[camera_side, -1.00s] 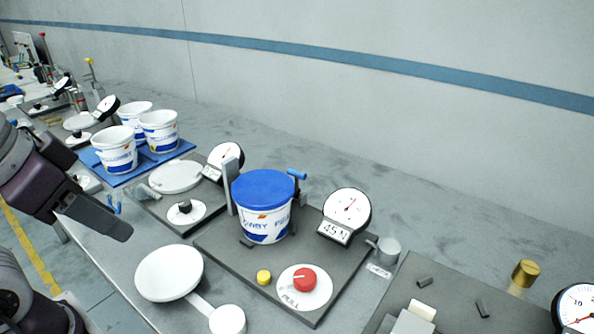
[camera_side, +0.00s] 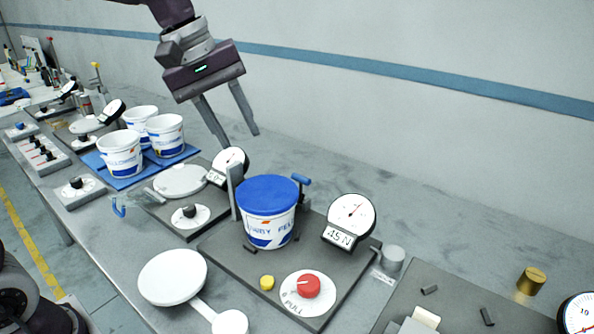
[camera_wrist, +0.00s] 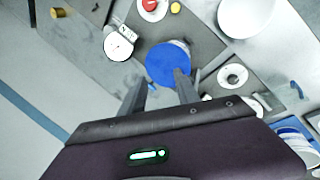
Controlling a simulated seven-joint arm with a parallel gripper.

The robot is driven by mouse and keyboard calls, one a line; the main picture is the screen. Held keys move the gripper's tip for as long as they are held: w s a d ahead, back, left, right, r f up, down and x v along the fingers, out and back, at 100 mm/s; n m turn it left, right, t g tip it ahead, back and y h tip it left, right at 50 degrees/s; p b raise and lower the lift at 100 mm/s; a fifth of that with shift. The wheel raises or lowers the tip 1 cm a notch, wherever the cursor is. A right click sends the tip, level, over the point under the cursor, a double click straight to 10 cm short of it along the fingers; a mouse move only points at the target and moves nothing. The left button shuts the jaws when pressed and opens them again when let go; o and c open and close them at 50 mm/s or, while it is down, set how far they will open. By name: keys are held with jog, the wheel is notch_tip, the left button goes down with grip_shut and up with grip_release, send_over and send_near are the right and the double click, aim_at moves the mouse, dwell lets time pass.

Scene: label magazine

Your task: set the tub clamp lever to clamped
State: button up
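The white tub with its blue lid (camera_side: 268,193) stands upright on a dark plate (camera_side: 228,262); the lid also shows in the wrist view (camera_wrist: 166,64). A short blue handle (camera_side: 301,180), which looks like the clamp lever, sticks out at the lid's right rear in the side view. Its mount is mostly hidden behind the tub, so I cannot tell its setting. My gripper (camera_side: 241,141) is open and empty, pointing down, above and behind the tub. In the wrist view its fingers (camera_wrist: 160,77) point towards the lid. It touches nothing.
A dial gauge (camera_side: 350,215) reading 45 N stands right of the tub. A red knob (camera_side: 309,286) and yellow button (camera_side: 267,283) sit in front. A grey post (camera_side: 235,183) rises beside the tub. Open tubs (camera_side: 121,153) stand on a blue mat at left. Space above is clear.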

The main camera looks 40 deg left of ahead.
jog(key=w+a+f+n+h, duration=0.15)
jog(key=w+f+n, duration=0.4)
jog(key=w, duration=0.55)
jog(key=n+g, duration=0.1)
jog(key=n, duration=0.1)
send_near(300, 176)
jog(key=shift+h, duration=0.45)
jog(key=x, duration=0.4)
jog(key=a+x, duration=0.1)
jog(key=x, duration=0.2)
jog(key=shift+d+f, duration=0.1)
jog(key=shift+f, duration=0.2)
jog(key=shift+w+d+f, duration=0.15)
jog(key=shift+d+f, duration=0.05)
jog(key=shift+f, duration=0.2)
grip_shut()
